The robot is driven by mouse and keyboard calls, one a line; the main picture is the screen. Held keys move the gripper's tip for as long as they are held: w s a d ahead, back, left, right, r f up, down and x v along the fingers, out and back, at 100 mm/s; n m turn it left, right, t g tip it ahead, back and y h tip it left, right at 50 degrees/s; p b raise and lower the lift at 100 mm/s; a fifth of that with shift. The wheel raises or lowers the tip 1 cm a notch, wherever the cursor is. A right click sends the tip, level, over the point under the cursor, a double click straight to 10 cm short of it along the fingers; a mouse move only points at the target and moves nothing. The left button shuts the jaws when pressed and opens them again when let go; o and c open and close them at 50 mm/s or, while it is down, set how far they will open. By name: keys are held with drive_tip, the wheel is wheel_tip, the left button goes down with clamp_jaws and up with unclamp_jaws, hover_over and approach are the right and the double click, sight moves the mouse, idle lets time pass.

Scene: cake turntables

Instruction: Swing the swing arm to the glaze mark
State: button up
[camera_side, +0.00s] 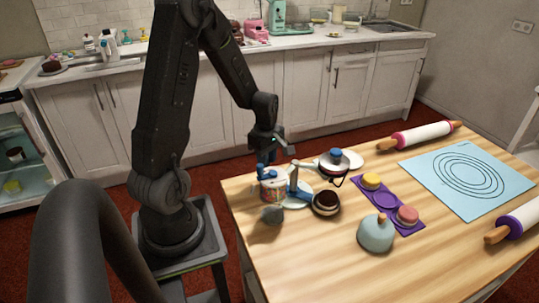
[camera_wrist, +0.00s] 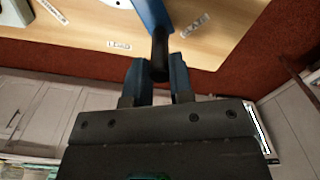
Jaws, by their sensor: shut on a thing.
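The swing arm (camera_wrist: 147,12) is a blue bar that comes down from the top of the wrist view and ends in a dark knob (camera_wrist: 159,48). My gripper (camera_wrist: 158,66) has its blue fingers closed around that knob. The glaze mark (camera_wrist: 194,26) is a white label on the wooden table, right of the bar and apart from it. The bar lies between this label and another white label (camera_wrist: 118,45) to its left.
A third label (camera_wrist: 52,11) lies further left. Near my gripper in the side view are the patterned drum (camera_side: 273,188), a grey cup (camera_side: 272,215) and a dark cake (camera_side: 326,203). A purple tray (camera_side: 386,201), blue dome (camera_side: 376,234) and blue mat (camera_side: 437,161) lie further right.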

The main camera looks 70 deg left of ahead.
drive_tip(key=shift+s+d, duration=0.25)
drive_tip(key=shift+s, duration=0.05)
drive_tip(key=shift+s+d, duration=0.8)
drive_tip(key=shift+d, duration=0.2)
drive_tip(key=o, duration=0.7)
drive_tip(key=shift+r, duration=0.15)
drive_tip(key=shift+r, duration=3.35)
